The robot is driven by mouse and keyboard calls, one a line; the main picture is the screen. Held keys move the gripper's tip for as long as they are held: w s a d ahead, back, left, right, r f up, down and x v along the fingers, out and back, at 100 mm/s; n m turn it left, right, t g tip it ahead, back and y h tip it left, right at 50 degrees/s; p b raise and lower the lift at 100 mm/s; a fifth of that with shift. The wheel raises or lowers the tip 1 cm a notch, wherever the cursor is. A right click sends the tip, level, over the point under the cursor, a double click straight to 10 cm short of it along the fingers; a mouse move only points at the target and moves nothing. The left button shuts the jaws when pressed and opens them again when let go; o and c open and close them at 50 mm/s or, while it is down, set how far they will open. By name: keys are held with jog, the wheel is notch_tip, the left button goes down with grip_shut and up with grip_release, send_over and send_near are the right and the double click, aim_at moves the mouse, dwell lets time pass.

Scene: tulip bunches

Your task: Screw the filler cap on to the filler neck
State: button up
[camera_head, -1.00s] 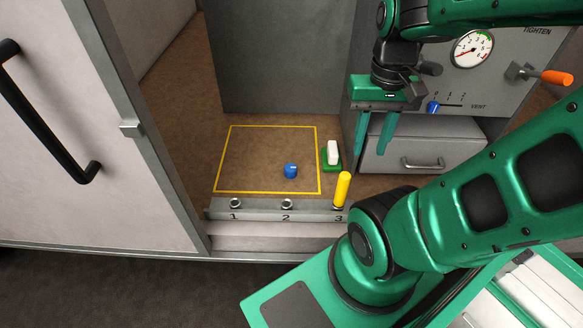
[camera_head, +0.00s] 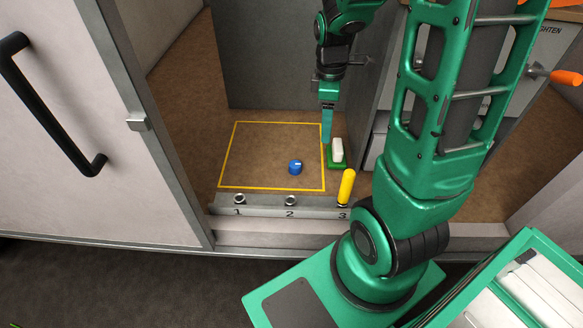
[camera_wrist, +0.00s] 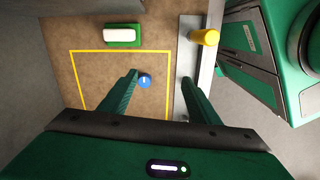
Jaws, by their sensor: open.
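The blue cap (camera_head: 295,166) lies inside the yellow outline on the brown floor; a light mark shows on its top. The wrist view also shows the cap (camera_wrist: 145,81), below my gripper (camera_wrist: 160,79) and close to the left finger in that picture. My gripper (camera_head: 327,142) is open and empty, pointing down, edge-on in the head view. A grey rail (camera_head: 265,202) runs along the front edge, numbered 1, 2 and 3. Small round metal necks stand at 1 (camera_head: 240,200) and 2 (camera_head: 292,201). A yellow cylinder (camera_head: 347,186) stands at 3, slightly tilted in view.
A white block (camera_head: 338,149) sits on a green base right of the yellow outline (camera_head: 240,187). A grey cabinet with an orange-handled lever (camera_head: 565,77) is at the right, partly hidden by my arm. An open white door (camera_head: 70,130) is at the left.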

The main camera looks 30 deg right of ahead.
aim_at(295, 163)
jog(key=w+a+f+n, duration=0.4)
jog(key=w+f+n, duration=0.5)
jog(key=f+n, duration=0.15)
jog(key=shift+y, duration=0.3)
jog(key=f, duration=1.2)
jog(key=shift+w, duration=0.3)
jog(key=shift+c, duration=0.3)
jog(key=c, duration=1)
